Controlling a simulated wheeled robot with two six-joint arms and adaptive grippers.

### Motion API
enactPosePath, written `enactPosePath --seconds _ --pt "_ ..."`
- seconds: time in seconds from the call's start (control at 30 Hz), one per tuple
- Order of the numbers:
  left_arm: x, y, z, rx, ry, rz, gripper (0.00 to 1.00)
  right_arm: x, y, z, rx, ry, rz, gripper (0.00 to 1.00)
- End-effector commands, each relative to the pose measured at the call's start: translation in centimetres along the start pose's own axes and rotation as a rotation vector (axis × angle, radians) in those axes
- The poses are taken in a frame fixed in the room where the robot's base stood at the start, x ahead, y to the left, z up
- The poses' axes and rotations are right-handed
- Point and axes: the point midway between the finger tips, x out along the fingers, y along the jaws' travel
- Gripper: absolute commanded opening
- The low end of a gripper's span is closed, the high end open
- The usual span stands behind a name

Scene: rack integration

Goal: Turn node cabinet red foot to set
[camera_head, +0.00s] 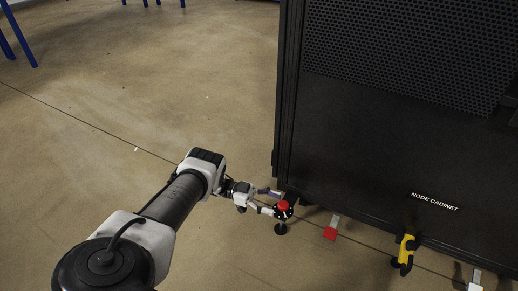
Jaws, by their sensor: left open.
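The black node cabinet (370,130) stands on the right, with a white "NODE CABINET" label low on its front. The red foot (283,206) is under its near left corner, with a red top and a dark round pad on the floor. My left gripper (270,201) is open at the foot, its fingers pointing right towards the red top. One finger lies behind and one in front of the foot's left side; whether they touch it I cannot tell. My right gripper is not in view.
A red tab (331,232) on a pale strip and a yellow-and-black fitting (406,252) sit along the cabinet's lower edge. A white piece (474,280) shows at the bottom right. Blue legs (20,35) stand far left.

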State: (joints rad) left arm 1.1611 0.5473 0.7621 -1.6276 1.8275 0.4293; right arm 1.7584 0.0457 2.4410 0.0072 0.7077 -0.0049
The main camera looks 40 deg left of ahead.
Motion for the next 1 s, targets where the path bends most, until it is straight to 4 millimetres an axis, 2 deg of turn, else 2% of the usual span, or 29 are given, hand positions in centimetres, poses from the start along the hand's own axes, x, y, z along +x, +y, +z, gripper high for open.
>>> enactPosePath --seconds 0.03,0.17,0.33,0.47,1.0 --pt "-1.5 0.1 0.1 0.002 -0.003 -0.001 0.64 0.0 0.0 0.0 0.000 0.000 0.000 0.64" --pt "-5.0 0.1 0.1 0.002 -0.004 0.001 0.64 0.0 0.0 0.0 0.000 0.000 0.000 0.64" --pt "-7.2 0.0 0.1 0.001 -0.002 0.001 0.64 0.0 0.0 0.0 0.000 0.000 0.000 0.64" --pt "-7.8 0.1 0.0 0.000 0.001 0.002 0.64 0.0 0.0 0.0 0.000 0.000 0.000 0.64" --pt "-7.7 0.0 0.0 0.000 0.001 0.002 0.64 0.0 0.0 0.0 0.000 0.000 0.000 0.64"
